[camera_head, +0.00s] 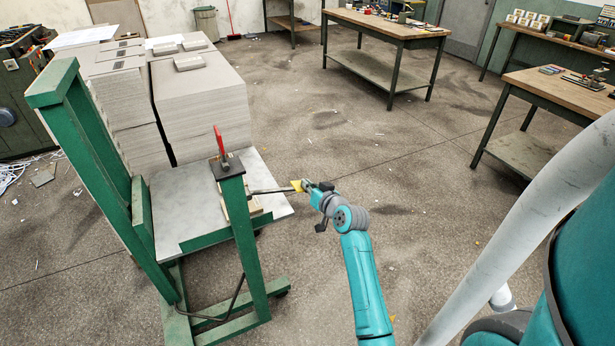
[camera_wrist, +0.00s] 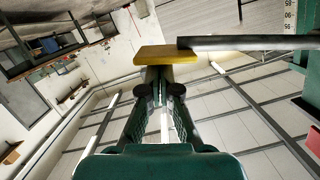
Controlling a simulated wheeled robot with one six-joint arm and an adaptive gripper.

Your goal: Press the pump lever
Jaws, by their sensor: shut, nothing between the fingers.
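The pump lever is a dark rod (camera_head: 270,190) that sticks out to the right from the green lift table's front post. A yellow pad (camera_head: 297,185) is at its outer end. In the wrist view the rod (camera_wrist: 250,42) runs in from the right to the yellow pad (camera_wrist: 165,54). My gripper (camera_head: 307,184) is at the pad, just to its right. In the wrist view my gripper's fingertips (camera_wrist: 163,76) are together, empty, and the pad lies right before them. I cannot tell if they touch it.
A workbench (camera_head: 390,25) stands farther back. The floor right of my arm is clear.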

